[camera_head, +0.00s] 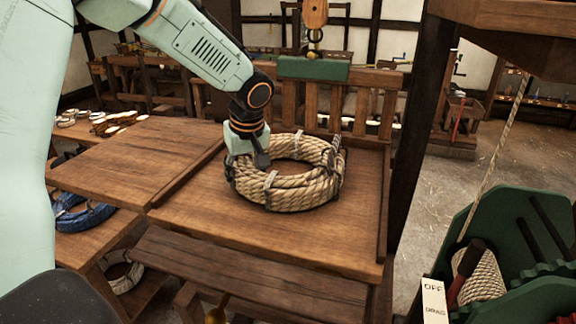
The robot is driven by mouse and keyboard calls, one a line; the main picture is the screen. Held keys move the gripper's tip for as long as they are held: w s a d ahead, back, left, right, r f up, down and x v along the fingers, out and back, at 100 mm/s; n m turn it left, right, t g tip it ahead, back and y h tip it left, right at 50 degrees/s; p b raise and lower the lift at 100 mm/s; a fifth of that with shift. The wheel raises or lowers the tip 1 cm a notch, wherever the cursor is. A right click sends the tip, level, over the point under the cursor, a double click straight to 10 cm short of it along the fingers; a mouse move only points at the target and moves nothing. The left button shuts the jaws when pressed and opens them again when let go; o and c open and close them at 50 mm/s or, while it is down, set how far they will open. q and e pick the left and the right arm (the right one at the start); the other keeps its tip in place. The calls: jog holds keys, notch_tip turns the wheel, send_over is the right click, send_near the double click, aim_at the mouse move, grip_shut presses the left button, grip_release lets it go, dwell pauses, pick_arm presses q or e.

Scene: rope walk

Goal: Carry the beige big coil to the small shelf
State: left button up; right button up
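The beige big coil (308,190) is a thick ring of rope tied with several bands. It lies flat on a wooden table (200,222) in the middle of the view. My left gripper (262,160) reaches down from above at the coil's back left side. Its fingers are at the rope, partly hidden by the wrist and the coil, so I cannot tell whether they are closed on it. My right gripper is out of view. A low wooden shelf (95,238) at the left holds a blue coil; I cannot tell whether this is the small shelf.
A wooden panel (130,160) adjoins the table on its left. The blue coil (85,220) and a pale coil (122,272) sit lower left. A slatted back (365,108) and dark post (410,140) bound the table. A green machine (530,235) with a switch box (434,300) stands right.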

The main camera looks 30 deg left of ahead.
pick_arm(q)
jog(key=shift+s+a, duration=0.1)
jog(key=shift+a, duration=0.05)
jog(key=shift+c, duration=1.3)
grip_shut()
jog(key=shift+w+r, duration=0.15)
jog(key=shift+w, duration=0.15)
